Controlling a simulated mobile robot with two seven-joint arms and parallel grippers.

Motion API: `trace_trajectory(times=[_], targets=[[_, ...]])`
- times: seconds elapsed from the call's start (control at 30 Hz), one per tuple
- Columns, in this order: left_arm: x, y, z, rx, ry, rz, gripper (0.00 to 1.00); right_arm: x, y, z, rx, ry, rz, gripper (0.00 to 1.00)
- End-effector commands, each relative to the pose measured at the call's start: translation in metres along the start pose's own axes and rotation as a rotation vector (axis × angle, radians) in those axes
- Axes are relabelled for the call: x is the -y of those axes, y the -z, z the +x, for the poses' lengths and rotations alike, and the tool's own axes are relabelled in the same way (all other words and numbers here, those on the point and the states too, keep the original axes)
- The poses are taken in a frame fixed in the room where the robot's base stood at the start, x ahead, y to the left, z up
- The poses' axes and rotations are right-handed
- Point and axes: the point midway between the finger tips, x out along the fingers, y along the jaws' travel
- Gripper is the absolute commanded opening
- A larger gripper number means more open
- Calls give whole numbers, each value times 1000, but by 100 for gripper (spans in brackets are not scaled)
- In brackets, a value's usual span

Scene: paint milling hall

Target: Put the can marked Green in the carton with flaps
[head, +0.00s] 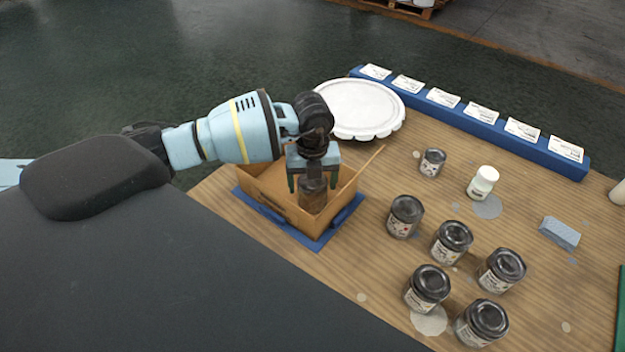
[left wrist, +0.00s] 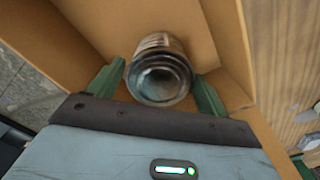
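The open cardboard carton (head: 268,190) stands on a blue mat (head: 340,218) at the table's left edge, a flap (head: 370,162) sticking out on its right. My left gripper (head: 312,184) points down into the carton. Its green fingers are on either side of a dark-lidded can (head: 313,198) and appear to touch it. In the left wrist view this can (left wrist: 160,80) sits between the fingertips (left wrist: 159,68), with carton walls around it. Its label is not readable. I cannot tell if it rests on the carton floor. My right gripper is out of view.
Several similar cans, including one front can (head: 427,287), stand right of the carton. A smaller can (head: 432,162), a white bottle (head: 483,182) and a grey-blue block (head: 559,233) are farther right. A round white lid (head: 360,107) and a blue card rail (head: 480,127) lie behind.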

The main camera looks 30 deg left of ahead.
Motion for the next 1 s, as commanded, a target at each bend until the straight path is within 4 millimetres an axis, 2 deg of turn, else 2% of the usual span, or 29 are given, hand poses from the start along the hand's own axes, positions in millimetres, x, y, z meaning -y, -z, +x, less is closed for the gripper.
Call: trace_trajectory(times=[0.07,0.33,0.47,0.57,0.8,1.0], targets=[[0,0,0,0,0,0,88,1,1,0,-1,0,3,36],[0,0,-1,0,0,0,88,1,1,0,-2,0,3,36],[0,-1,-8,2,1,-1,88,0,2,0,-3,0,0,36],[0,-1,-22,4,3,0,88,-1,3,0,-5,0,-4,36],[1,-1,-70,4,4,0,88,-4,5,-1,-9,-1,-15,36],[0,0,-104,3,1,1,88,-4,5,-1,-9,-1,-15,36]])
